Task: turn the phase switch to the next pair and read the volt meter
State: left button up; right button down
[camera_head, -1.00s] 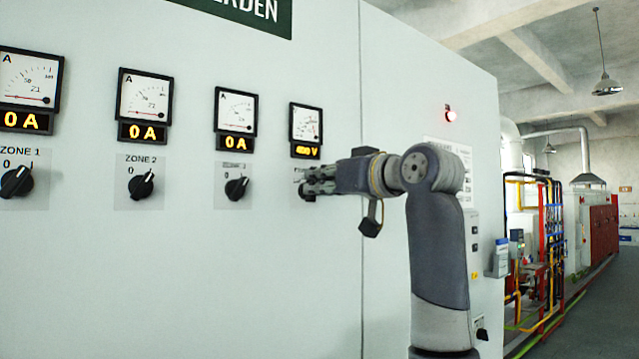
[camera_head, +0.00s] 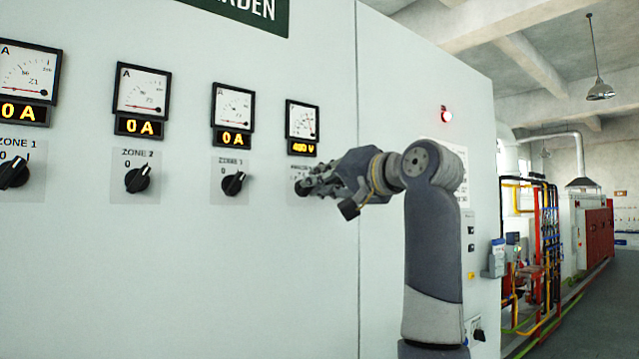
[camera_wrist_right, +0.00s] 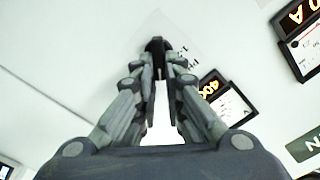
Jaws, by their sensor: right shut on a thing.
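The volt meter (camera_head: 302,121) is the rightmost of the panel meters, and its amber display (camera_head: 302,148) reads about 400 V, small and slightly blurred. My right gripper (camera_head: 304,187) is at the phase switch just below it and is shut on the switch's black knob. In the right wrist view the fingers (camera_wrist_right: 160,68) close on the black phase switch (camera_wrist_right: 156,46), with the volt meter (camera_wrist_right: 228,103) beside them. The gripper hides most of the switch and its label in the head view. My left gripper is not in view.
Three ammeters, each showing 0 A, stand to the left, with the Zone 1 knob (camera_head: 13,173), Zone 2 knob (camera_head: 138,179) and Zone 3 knob (camera_head: 233,183) below. A lit red lamp (camera_head: 446,115) is on the panel's right part. A floor aisle lies at the far right.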

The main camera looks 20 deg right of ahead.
jog(key=shift+m, duration=0.3)
jog(key=c, duration=1.7)
grip_release()
jog(key=shift+d, duration=0.1)
jog(key=v, duration=1.2)
jog(key=shift+w, duration=0.1)
